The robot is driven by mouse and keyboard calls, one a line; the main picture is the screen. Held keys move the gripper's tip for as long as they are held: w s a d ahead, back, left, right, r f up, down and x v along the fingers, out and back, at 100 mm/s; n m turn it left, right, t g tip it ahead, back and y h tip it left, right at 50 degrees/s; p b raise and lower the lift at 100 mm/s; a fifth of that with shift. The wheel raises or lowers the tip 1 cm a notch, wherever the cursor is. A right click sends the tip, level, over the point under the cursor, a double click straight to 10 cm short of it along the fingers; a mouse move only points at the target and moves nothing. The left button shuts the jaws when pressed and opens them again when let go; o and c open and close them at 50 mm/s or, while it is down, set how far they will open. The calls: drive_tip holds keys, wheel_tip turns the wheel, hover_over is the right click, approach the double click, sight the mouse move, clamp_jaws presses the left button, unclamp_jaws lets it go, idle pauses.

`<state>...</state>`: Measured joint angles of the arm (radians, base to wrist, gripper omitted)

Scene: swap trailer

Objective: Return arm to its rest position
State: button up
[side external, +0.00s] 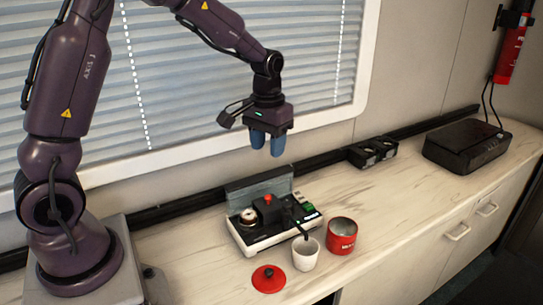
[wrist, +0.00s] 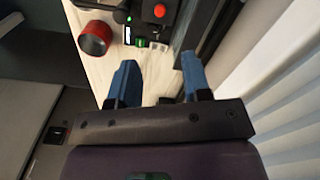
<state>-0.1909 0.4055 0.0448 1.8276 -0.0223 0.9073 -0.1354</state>
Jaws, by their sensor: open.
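My gripper (side external: 268,141) hangs in the air above and behind the small machine on the counter. Its two blue fingers point down and stand apart with nothing between them. The fingers also show in the wrist view (wrist: 157,85), spread over bare counter and the wall edge. My purple arm reaches across in front of the window blinds from the left.
A small machine (side external: 262,236) with a red knob stands on the pale counter (side external: 385,215). A white cup (side external: 305,255), a red can (side external: 342,236) and a red lid (side external: 268,279) are near its front. A black box (side external: 467,145) and sockets (side external: 372,151) are to the right.

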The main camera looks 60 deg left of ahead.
drive_tip(key=s+d+r+m+t, duration=0.2)
drive_tip(key=s+d+r, duration=0.2)
drive_tip(key=s, duration=0.5)
drive_tip(key=s+d+r+m+t, duration=0.2)
drive_tip(key=s+d+r, duration=0.3)
drive_tip(key=s+r, duration=0.4)
drive_tip(key=shift+s+t, duration=0.55)
drive_tip(key=shift+t, duration=0.25)
